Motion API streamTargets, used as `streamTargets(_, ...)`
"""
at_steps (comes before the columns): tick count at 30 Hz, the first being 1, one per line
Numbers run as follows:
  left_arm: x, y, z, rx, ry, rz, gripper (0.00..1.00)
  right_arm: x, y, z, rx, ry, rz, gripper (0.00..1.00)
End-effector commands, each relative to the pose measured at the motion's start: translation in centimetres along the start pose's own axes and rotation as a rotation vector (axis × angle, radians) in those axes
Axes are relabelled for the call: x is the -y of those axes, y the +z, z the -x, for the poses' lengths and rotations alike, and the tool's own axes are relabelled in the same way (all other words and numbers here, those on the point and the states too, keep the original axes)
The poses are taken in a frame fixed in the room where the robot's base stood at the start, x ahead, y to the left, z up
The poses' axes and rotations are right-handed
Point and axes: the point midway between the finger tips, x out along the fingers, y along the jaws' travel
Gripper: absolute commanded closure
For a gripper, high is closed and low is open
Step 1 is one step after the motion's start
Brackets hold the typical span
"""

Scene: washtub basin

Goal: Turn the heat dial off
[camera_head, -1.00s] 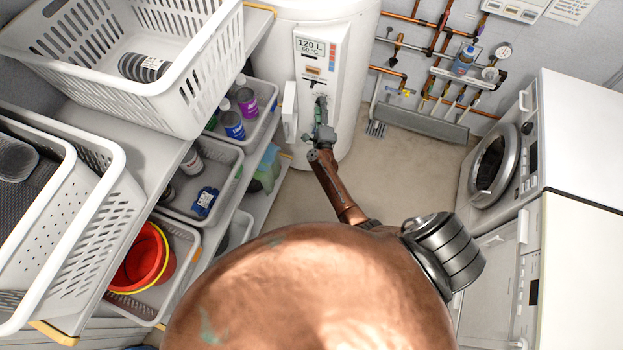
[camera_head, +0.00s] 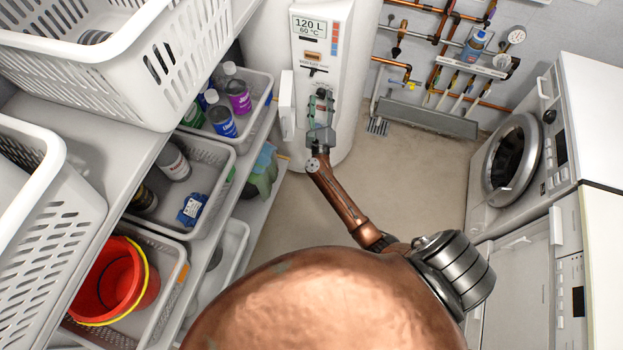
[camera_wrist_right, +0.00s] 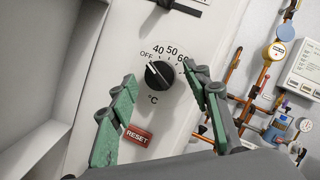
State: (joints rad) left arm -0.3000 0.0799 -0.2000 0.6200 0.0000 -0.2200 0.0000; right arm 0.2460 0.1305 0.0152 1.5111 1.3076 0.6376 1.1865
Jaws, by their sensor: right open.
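The heat dial (camera_wrist_right: 158,74) is a round black knob on the white front panel (camera_wrist_right: 120,65) of the water heater (camera_head: 367,60). In the right wrist view its white pointer sits at the upper left, near the OFF mark and left of 40. My right gripper (camera_wrist_right: 163,95) is open, with one green finger on each side and below the dial; I see no contact. In the head view my right gripper (camera_head: 320,110) is in front of the panel and hides the dial. My left gripper is not in view.
A red RESET button (camera_wrist_right: 138,135) is below the dial. Shelves with white baskets (camera_head: 120,60) and bottles (camera_head: 238,95) stand close on the left. Pipes (camera_head: 440,45) and a washing machine (camera_head: 530,150) are on the right. The floor (camera_head: 420,175) between is clear.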

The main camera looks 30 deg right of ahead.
Motion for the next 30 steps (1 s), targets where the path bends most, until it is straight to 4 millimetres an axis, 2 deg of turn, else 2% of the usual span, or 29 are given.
streamTargets(1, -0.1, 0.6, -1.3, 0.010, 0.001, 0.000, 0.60, -0.6, -0.6, 0.2, 0.003, -0.011, -0.029, 0.56)
streamTargets(14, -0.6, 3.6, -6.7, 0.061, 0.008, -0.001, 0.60, -1.0, -0.7, 0.2, 0.023, -0.141, -0.328, 0.56)
streamTargets(19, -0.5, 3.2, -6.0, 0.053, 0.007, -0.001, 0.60, -0.9, 0.0, 3.1, 0.022, -0.147, -0.342, 0.56)
streamTargets(27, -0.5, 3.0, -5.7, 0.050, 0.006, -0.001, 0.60, -1.7, 0.0, 8.1, 0.023, -0.143, -0.333, 0.56)
streamTargets(30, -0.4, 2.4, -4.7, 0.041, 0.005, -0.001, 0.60, -2.9, -0.9, 8.6, 0.039, -0.074, -0.166, 0.56)
